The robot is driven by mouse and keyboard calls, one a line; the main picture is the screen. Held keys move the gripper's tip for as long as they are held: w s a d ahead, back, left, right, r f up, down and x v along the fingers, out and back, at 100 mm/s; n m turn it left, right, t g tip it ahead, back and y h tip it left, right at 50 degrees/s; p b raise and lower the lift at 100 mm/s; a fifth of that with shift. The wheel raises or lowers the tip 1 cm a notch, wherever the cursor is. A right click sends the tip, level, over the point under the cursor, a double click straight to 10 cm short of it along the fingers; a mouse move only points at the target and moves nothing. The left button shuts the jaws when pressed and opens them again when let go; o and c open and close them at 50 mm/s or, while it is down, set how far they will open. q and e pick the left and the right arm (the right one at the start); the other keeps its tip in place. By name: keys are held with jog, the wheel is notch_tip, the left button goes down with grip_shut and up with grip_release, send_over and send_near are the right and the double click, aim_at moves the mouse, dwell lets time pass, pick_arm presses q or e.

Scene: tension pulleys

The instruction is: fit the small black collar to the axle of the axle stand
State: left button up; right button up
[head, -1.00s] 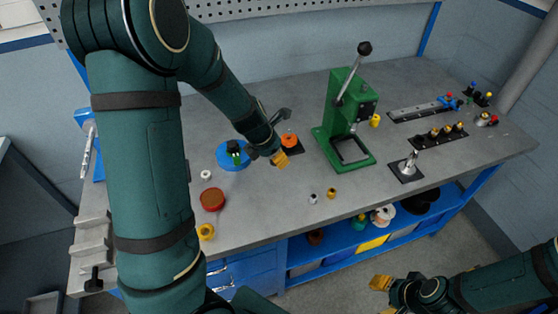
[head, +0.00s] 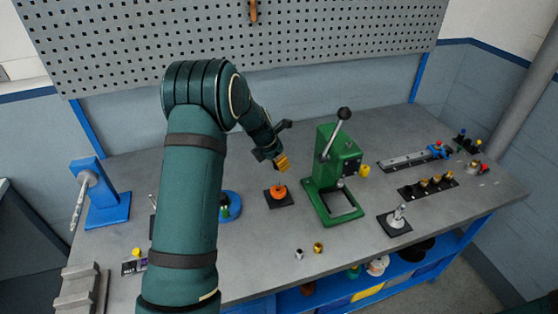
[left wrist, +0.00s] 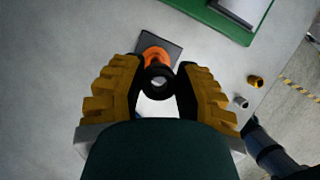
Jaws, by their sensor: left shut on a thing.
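My left gripper (head: 282,163) is shut on a small black collar (left wrist: 158,84), seen ring-like between the orange-yellow fingers in the left wrist view. The collar cannot be made out in the head view. A stand with an orange wheel on a square black base (head: 280,203) sits on the bench; I take it as the axle stand. The gripper is above it in the head view, apart from it. In the left wrist view the orange wheel (left wrist: 154,56) shows just beyond the collar, which partly hides it. The axle tip is not clear. My right gripper is out of view.
A green lever press (head: 338,170) stands right of the orange wheel. A silver post on a black base (head: 394,224) is farther right. A silver piece (head: 299,253) and a brass piece (head: 318,248) lie in front. My left arm partly hides a blue round base (head: 232,207).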

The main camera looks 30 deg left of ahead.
pick_arm(q)
jog(key=shift+f, duration=0.45)
jog(key=shift+f+b, duration=0.75)
jog(key=shift+f, duration=0.15)
jog(key=shift+f+b, duration=1.5)
jog(key=shift+f, duration=0.05)
jog(key=shift+f, duration=0.2)
jog(key=shift+p, duration=0.6)
jog(key=shift+f, duration=0.15)
jog(key=shift+f+b, duration=0.7)
jog(key=shift+f, duration=0.6)
jog(key=shift+f, duration=0.25)
